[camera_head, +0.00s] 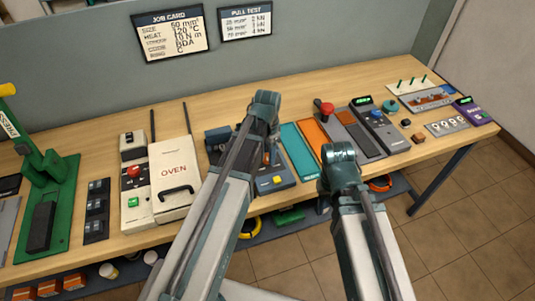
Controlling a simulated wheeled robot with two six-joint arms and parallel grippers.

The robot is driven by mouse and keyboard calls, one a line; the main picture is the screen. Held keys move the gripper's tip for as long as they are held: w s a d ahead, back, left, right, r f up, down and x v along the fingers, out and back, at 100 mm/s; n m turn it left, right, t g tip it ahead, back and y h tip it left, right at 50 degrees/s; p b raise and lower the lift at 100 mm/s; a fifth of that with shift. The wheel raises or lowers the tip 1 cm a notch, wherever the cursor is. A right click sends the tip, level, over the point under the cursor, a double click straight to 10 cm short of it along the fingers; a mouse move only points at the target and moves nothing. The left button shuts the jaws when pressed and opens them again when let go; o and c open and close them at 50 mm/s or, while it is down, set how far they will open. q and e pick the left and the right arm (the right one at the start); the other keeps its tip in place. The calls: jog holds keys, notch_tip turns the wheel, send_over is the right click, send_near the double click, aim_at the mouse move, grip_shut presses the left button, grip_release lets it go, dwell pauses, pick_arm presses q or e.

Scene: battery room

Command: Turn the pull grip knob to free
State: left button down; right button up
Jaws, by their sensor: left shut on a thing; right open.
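A blue-grey bench machine (291,181) with a yellow button sits at mid-bench, largely behind my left arm. My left gripper (268,148) points down over this machine and is shut on a small part there. That part looks like the pull grip knob, but my wrist and fingers hide it, so its turned position cannot be read. My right gripper (340,154) is open at the bench's front edge, to the right of the machine. Its fingers are mostly hidden by its own wrist.
A white oven (172,178) and a green press (60,190) stand to the left. Teal (299,150) and orange (316,138) trays, a red-knobbed lever (327,108) and several small devices lie to the right. A job card (170,32) hangs behind.

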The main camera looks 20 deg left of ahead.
aim_at(267, 156)
pick_arm(q)
jog(key=n, duration=0.5)
jog(key=shift+n, duration=0.3)
jog(key=n, duration=0.5)
jog(key=shift+a, duration=0.1)
jog(key=shift+n, duration=0.4)
jog(key=shift+c, duration=1.9)
grip_release()
notch_tip(267, 156, up, 14)
jog(key=p, duration=1.3)
jog(key=shift+p, duration=0.4)
